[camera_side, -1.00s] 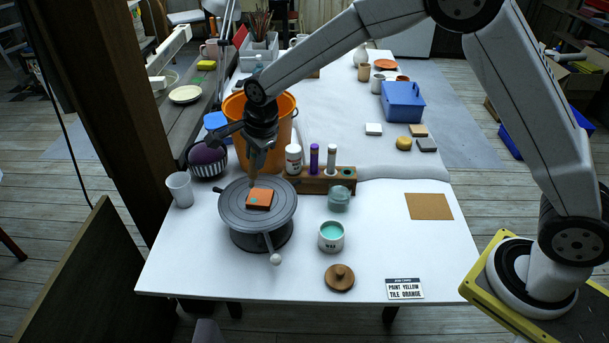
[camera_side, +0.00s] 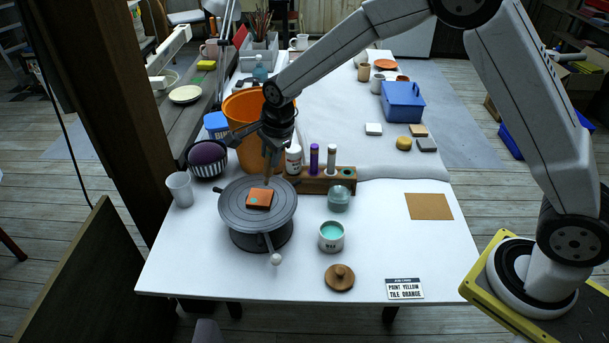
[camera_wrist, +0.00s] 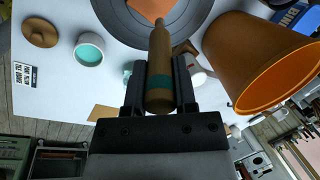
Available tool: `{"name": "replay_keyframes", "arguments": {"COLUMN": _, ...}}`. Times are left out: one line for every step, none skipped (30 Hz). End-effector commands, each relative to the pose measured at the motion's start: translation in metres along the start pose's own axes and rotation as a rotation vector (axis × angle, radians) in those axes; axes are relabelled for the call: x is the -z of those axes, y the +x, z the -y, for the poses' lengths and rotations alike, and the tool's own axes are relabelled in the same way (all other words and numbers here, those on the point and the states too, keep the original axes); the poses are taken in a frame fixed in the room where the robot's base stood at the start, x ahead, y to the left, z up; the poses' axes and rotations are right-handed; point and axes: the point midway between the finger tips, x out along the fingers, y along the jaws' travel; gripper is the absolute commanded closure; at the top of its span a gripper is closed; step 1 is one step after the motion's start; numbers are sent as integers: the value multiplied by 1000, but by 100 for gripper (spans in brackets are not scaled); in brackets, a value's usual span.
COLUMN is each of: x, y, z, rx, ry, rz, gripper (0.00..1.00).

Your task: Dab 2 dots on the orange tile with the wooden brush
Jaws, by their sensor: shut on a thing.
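The orange tile (camera_side: 262,194) lies on the grey turntable (camera_side: 230,211), with one teal dot visible near its left side. My gripper (camera_side: 271,147) is shut on the wooden brush (camera_side: 268,170), which points down over the tile's upper right part. Whether the tip touches the tile cannot be told. In the wrist view, my gripper (camera_wrist: 160,80) clasps the brush's thick handle, marked with a teal band; the brush (camera_wrist: 159,50) points toward the tile (camera_wrist: 152,8), partly cut off by the frame. A white pot of teal paint (camera_side: 331,238) stands open right of the turntable.
A wooden rack (camera_side: 315,184) with bottles stands behind the turntable. The orange bucket (camera_side: 244,108) is close behind my gripper. A wooden lid (camera_side: 340,277) and a printed card (camera_side: 405,288) lie in front.

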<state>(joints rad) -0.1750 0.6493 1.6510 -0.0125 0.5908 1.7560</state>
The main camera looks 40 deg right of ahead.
Motion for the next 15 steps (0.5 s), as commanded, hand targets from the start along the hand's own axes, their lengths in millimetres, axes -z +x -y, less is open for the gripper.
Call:
{"name": "replay_keyframes", "arguments": {"x": 0, "y": 2, "z": 0, "rx": -1, "ry": 0, "rz": 0, "gripper": 100}}
{"name": "replay_keyframes", "arguments": {"x": 0, "y": 2, "z": -1, "rx": -1, "ry": 0, "rz": 0, "gripper": 100}}
{"name": "replay_keyframes", "arguments": {"x": 0, "y": 4, "z": -1, "rx": -1, "ry": 0, "rz": 0, "gripper": 100}}
{"name": "replay_keyframes", "arguments": {"x": 0, "y": 4, "z": -1, "rx": -2, "ry": 0, "rz": 0, "gripper": 100}}
{"name": "replay_keyframes", "arguments": {"x": 0, "y": 5, "z": -2, "rx": -2, "ry": 0, "rz": 0, "gripper": 100}}
{"name": "replay_keyframes", "arguments": {"x": 0, "y": 7, "z": -2, "rx": -2, "ry": 0, "rz": 0, "gripper": 100}}
{"name": "replay_keyframes", "arguments": {"x": 0, "y": 8, "z": -2, "rx": -2, "ry": 0, "rz": 0, "gripper": 100}}
{"name": "replay_keyframes", "arguments": {"x": 0, "y": 9, "z": -2, "rx": -2, "ry": 0, "rz": 0, "gripper": 100}}
{"name": "replay_keyframes", "arguments": {"x": 0, "y": 10, "z": -3, "rx": -1, "ry": 0, "rz": 0, "gripper": 100}}
{"name": "replay_keyframes", "arguments": {"x": 0, "y": 11, "z": -3, "rx": -1, "ry": 0, "rz": 0, "gripper": 100}}
{"name": "replay_keyframes", "arguments": {"x": 0, "y": 12, "z": -3, "rx": -1, "ry": 0, "rz": 0, "gripper": 100}}
{"name": "replay_keyframes", "arguments": {"x": 0, "y": 13, "z": -3, "rx": -1, "ry": 0, "rz": 0, "gripper": 100}}
{"name": "replay_keyframes", "arguments": {"x": 0, "y": 14, "z": -4, "rx": 0, "ry": 0, "rz": 0, "gripper": 100}}
{"name": "replay_keyframes", "arguments": {"x": 0, "y": 15, "z": -4, "rx": -1, "ry": 0, "rz": 0, "gripper": 100}}
{"name": "replay_keyframes", "arguments": {"x": 0, "y": 16, "z": -4, "rx": -1, "ry": 0, "rz": 0, "gripper": 100}}
